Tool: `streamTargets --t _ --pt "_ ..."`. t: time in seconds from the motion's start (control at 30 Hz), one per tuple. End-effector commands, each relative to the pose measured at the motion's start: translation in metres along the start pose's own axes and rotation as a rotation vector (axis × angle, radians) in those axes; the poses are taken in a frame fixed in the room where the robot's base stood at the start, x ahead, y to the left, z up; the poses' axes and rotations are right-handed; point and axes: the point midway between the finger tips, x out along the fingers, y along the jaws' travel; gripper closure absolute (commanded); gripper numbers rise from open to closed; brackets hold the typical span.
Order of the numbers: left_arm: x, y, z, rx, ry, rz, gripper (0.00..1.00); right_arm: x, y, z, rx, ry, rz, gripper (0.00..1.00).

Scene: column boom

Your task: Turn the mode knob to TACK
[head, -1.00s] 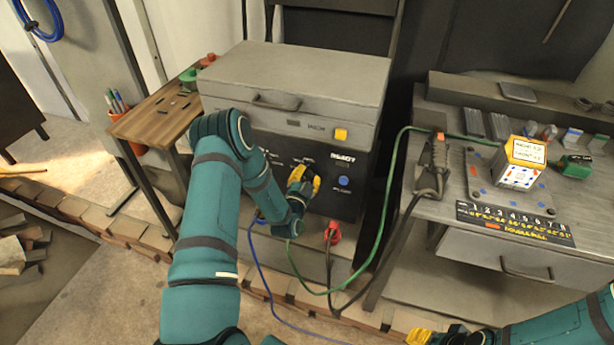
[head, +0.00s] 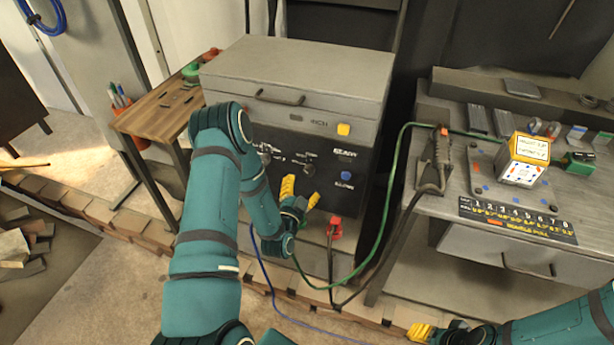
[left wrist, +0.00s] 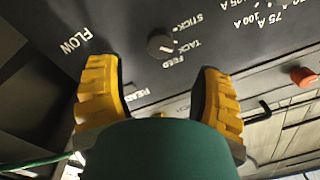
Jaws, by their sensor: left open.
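The mode knob (left wrist: 160,43) is a small dark round knob on the black front panel, with STICK, TACK and FEED lettered beside it in the left wrist view. In the head view the knob (head: 309,170) shows just above my left gripper (head: 300,194). That gripper's yellow fingers are apart, with nothing between them. In the left wrist view the fingers (left wrist: 160,95) stand on either side, short of the knob and not touching it. My right gripper (head: 421,333) is at the bottom right, partly cut off, its jaws unclear.
The welder's grey lid (head: 297,75) is above the panel. A yellow button (head: 343,129), blue button (head: 346,176) and red plug (head: 335,228) are nearby. Green and blue cables hang in front. A metal bench (head: 450,215) stands right, a wooden side table (head: 160,113) left.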

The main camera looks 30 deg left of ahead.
Motion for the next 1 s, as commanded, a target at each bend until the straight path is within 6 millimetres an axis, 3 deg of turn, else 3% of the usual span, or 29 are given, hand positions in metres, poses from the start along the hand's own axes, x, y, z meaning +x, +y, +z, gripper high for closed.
streamTargets --t 0.1,0.3,1.0 --pt "-0.021 0.0 0.0 -0.001 -0.002 0.002 0.34 0.0 0.0 0.0 0.0 0.0 0.0 0.53" --pt "-0.041 0.0 0.0 -0.001 -0.001 0.0 0.34 0.0 0.0 0.0 0.0 0.0 0.0 0.53" --pt "-0.044 0.005 -0.002 -0.017 -0.012 0.021 0.34 0.0 0.0 0.0 0.0 0.0 0.0 0.53"
